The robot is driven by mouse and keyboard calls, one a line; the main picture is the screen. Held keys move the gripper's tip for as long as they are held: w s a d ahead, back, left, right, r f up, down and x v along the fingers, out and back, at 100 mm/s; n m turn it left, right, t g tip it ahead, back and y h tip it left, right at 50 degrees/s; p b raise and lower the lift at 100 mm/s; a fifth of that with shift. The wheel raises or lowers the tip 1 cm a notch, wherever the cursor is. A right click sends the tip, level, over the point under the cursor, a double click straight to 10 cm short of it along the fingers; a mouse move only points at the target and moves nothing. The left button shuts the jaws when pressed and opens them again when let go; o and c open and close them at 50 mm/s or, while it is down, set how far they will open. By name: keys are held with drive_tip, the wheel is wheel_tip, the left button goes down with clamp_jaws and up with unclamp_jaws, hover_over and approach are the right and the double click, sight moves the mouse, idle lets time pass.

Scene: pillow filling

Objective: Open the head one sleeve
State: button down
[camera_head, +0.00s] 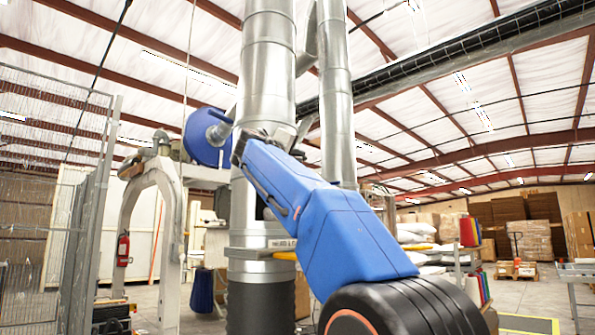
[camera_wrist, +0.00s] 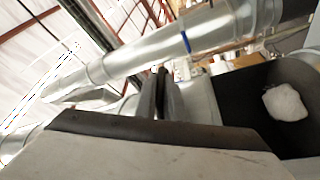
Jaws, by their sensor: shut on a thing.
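A tall shiny metal duct (camera_head: 265,75) stands in the middle of the head view, with a dark sleeve-like section (camera_head: 262,308) at its lower end. My blue arm crosses in front of the duct and hides part of it. My gripper is not clearly visible there. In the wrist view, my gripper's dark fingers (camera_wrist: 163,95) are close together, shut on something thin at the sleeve. What lies between the fingertips is too small to make out. A metal pipe (camera_wrist: 165,50) runs at a slant behind them.
A mesh fence (camera_head: 55,190) stands on the left, near a grey arched machine frame (camera_head: 150,215). Stacked boxes (camera_head: 530,238) and white sacks (camera_head: 412,236) are at the back right. A white lump (camera_wrist: 285,103) lies in a dark recess in the wrist view.

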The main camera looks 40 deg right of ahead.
drive_tip(key=shift+r, duration=0.75)
drive_tip(key=c, duration=1.8)
unclamp_jaws()
drive_tip(key=shift+c, duration=0.2)
drive_tip(key=shift+f, duration=0.1)
drive_tip(key=v, duration=1.7)
drive_tip(key=shift+a, duration=0.15)
drive_tip(key=shift+f, duration=0.15)
